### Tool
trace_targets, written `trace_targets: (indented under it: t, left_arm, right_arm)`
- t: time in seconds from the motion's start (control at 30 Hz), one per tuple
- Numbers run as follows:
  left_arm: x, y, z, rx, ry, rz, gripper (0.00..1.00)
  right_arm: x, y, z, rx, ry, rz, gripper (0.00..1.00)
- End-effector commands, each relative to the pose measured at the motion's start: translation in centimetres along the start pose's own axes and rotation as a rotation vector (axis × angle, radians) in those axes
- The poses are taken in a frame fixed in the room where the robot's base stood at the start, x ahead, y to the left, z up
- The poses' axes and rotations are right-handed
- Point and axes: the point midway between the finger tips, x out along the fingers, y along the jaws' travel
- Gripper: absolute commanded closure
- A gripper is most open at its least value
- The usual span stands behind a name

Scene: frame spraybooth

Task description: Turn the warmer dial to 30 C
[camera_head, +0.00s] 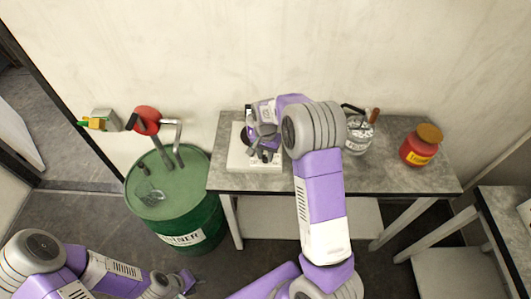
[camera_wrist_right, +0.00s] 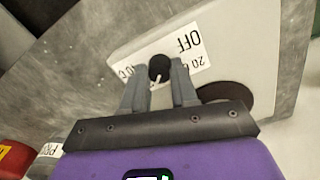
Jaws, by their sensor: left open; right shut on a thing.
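The warmer (camera_head: 238,160) is a flat white box on the grey work table, partly hidden by my right arm. In the right wrist view its panel (camera_wrist_right: 240,50) carries the labels OFF (camera_wrist_right: 188,41) and 20 C (camera_wrist_right: 196,64), with another label partly hidden at the left. My right gripper (camera_head: 262,152) is over the warmer, its fingers shut on the small black dial (camera_wrist_right: 159,66). A white mark shows just below the dial between the fingers; which label it points to I cannot tell. My left gripper (camera_head: 186,282) is open, low, in front of the green drum, away from the warmer.
A green drum (camera_head: 190,222) stands left of the table (camera_head: 395,175). A glass jar (camera_head: 358,135) with a foil-like body and a red jar (camera_head: 420,147) stand right of my right arm.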

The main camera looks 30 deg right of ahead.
Motion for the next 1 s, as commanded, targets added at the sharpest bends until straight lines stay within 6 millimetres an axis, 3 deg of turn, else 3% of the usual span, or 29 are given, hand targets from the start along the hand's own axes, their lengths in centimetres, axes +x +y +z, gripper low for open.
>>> trace_targets:
  t: [0.6,0.63,0.77,1.0]
  left_arm:
    - [-0.14,0.05,0.01,0.000,0.000,0.000,0.57]
    - [-0.14,0.05,0.01,0.000,0.000,0.000,0.57]
    - [-0.14,0.05,0.01,0.000,0.000,0.000,0.57]
    - [-0.14,0.06,0.01,0.000,0.000,0.000,0.57]
  right_arm:
    - [0.07,0.00,0.08,0.042,-0.002,0.001,1.00]
    - [0.07,0.00,0.08,0.042,-0.002,0.001,0.69]
    - [0.06,0.00,0.07,0.042,-0.002,0.001,0.49]
    - [0.02,-0.01,0.04,0.041,-0.001,0.000,0.46]
